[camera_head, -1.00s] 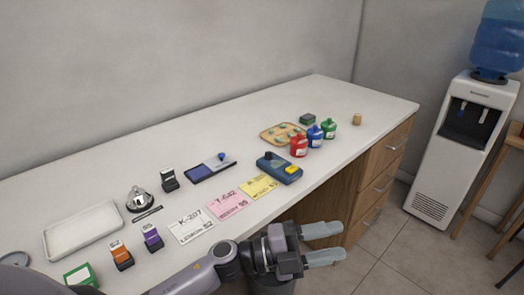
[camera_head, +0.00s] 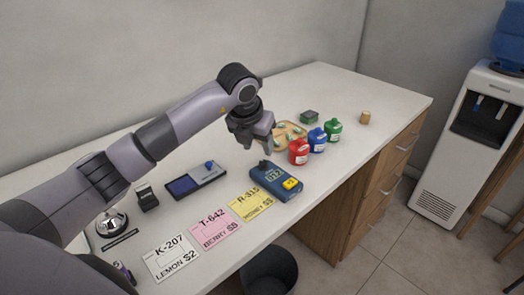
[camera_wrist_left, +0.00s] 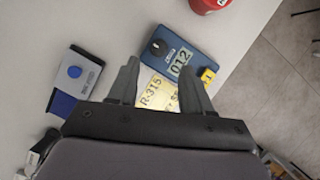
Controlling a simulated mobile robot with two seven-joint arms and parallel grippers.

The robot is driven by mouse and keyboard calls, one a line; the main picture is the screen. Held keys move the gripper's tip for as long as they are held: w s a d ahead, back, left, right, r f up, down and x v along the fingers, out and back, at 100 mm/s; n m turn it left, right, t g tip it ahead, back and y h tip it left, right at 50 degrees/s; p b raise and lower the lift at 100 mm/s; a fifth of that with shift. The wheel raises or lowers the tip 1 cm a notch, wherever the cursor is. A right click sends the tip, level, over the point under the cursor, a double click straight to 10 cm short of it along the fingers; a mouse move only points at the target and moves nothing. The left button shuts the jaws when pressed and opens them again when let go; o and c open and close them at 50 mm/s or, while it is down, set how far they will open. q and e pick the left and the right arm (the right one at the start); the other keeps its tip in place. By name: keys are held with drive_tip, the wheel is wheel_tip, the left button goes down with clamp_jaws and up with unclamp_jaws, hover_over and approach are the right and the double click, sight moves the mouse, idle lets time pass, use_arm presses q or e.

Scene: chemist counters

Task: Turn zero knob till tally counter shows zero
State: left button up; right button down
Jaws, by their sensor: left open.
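The tally counter (camera_head: 287,190) is a blue box lying on the white counter; it also shows in the left wrist view (camera_wrist_left: 184,48). Its display (camera_wrist_left: 181,62) reads 012. The black zero knob (camera_wrist_left: 157,47) is at the counter's end away from the yellow tag (camera_head: 291,183). My left gripper (camera_head: 257,147) is open and empty, fingers pointing down, above and behind the knob end in the head view. In the left wrist view its two fingers (camera_wrist_left: 160,70) are spread, with the tally counter beyond them. The gripper appears apart from the knob. My right gripper is not in view.
A blue-and-grey pad device (camera_head: 196,180) lies farther left. The counter's front edge is close.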

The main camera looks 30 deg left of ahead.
sight(263, 161)
use_arm(q)
drive_tip(key=shift+p+x, duration=0.4)
drive_tip(key=shift+x, duration=3.05)
clamp_jaws()
